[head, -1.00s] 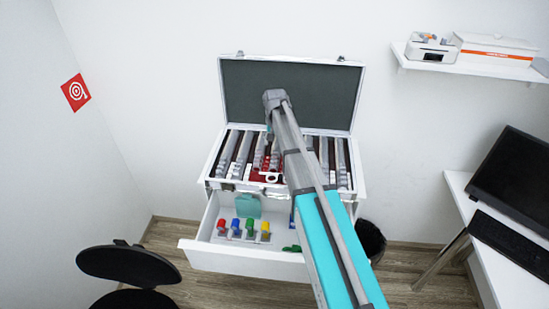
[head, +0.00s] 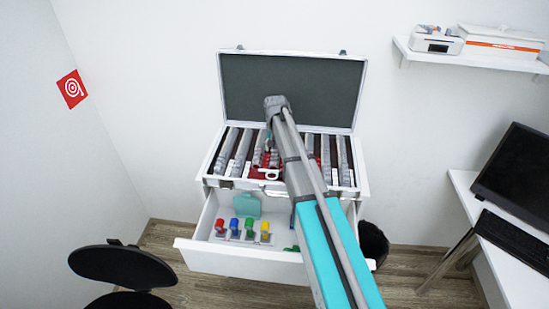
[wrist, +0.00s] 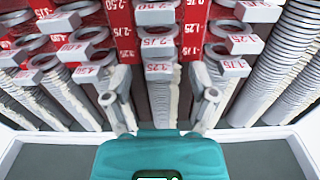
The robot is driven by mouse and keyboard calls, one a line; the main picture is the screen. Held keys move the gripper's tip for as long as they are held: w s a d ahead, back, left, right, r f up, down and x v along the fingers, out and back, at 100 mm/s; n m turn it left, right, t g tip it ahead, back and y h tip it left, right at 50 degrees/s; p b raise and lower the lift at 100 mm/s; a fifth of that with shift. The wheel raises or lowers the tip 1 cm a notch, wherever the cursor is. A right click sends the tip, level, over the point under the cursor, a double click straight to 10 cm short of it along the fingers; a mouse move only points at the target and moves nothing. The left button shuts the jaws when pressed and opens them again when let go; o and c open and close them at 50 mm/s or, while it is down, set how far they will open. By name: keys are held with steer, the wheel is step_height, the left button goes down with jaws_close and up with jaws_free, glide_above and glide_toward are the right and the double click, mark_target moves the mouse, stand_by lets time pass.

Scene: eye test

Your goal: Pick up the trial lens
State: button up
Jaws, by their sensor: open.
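The trial lenses stand in rows in an open case (head: 362,178). In the wrist view they are grey rings with white number tabs. One lens, tab 3.25 (wrist: 158,68), is at the front of the middle row, between the fingers in the picture. A lens marked 2.75 (wrist: 157,42) is behind it. My gripper (wrist: 160,92) is open over the rows, its fingers on either side of the middle row; I see nothing held. Whether they touch any lens is unclear. In the head view my arm hides part of the case and most of the gripper.
The case's lid (head: 325,90) stands open behind the rows. Below is an open drawer (head: 235,262) with several coloured items. A black stool (head: 125,268) is at lower left, a bin (head: 373,243) right of the cabinet, and a desk with a monitor (head: 515,180) farther right.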

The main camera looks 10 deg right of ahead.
stand_by(0.6)
steer(key=c, duration=0.8)
